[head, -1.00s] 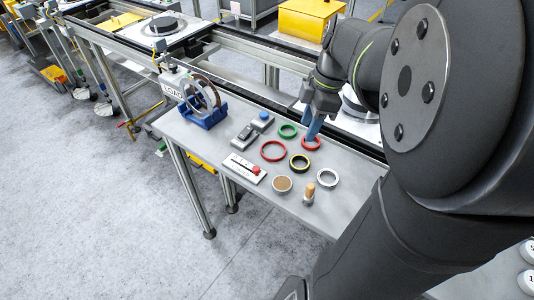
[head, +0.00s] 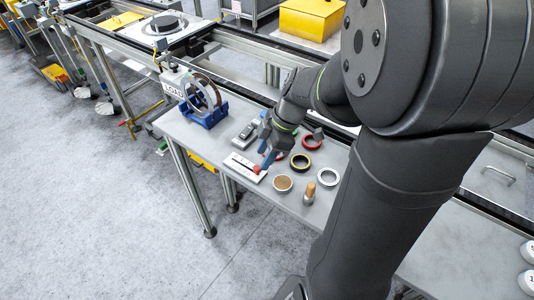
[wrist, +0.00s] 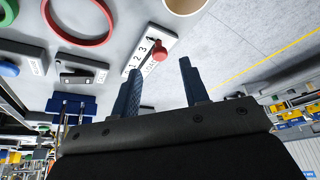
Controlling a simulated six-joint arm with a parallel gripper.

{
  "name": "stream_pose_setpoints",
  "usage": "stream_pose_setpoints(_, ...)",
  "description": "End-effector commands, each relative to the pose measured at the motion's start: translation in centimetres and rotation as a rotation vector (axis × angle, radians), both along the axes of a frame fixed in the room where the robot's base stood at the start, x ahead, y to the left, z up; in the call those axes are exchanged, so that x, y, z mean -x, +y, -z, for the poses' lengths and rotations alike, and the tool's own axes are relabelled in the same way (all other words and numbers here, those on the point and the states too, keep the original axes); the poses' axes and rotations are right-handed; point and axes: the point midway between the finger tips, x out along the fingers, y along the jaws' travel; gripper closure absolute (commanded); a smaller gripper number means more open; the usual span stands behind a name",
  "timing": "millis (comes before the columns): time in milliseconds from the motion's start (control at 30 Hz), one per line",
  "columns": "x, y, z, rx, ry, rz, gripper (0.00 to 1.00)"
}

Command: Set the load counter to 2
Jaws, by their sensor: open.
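A white counter panel (head: 240,165) lies on the grey worktable. My gripper (head: 266,157) is low over the table by that end. In the wrist view my gripper (wrist: 160,75) is open with two blue fingers apart. The knob appears between and beyond the fingertips. I cannot tell whether a finger touches it.
Close by are a black-and-yellow ring (head: 300,162), a brown disc (head: 282,184), a wooden-handled piece (head: 309,193) and a grey ring (head: 327,177). A red ring (wrist: 78,20) and a grey switch box (wrist: 80,72) lie left of the panel. A blue stand (head: 205,115) holds upright rings.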

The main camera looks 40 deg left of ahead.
Motion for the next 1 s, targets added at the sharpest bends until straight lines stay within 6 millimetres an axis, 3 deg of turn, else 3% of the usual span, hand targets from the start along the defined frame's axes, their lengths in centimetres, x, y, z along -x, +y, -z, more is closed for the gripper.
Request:
stream_pose_setpoints(200, 0.8, 0.8, 2.8, 0.002, 0.002, 0.0, 0.59)
stream_pose_setpoints(600, 1.0, 1.0, 3.5, 0.0, -0.001, 0.001, 0.59)
stream_pose_setpoints(833, 1.0, 1.0, 3.5, 0.0, -0.001, 0.001, 1.0)
stream_pose_setpoints(1000, 1.0, 1.0, 3.5, 0.001, 0.0, 0.001, 1.0)
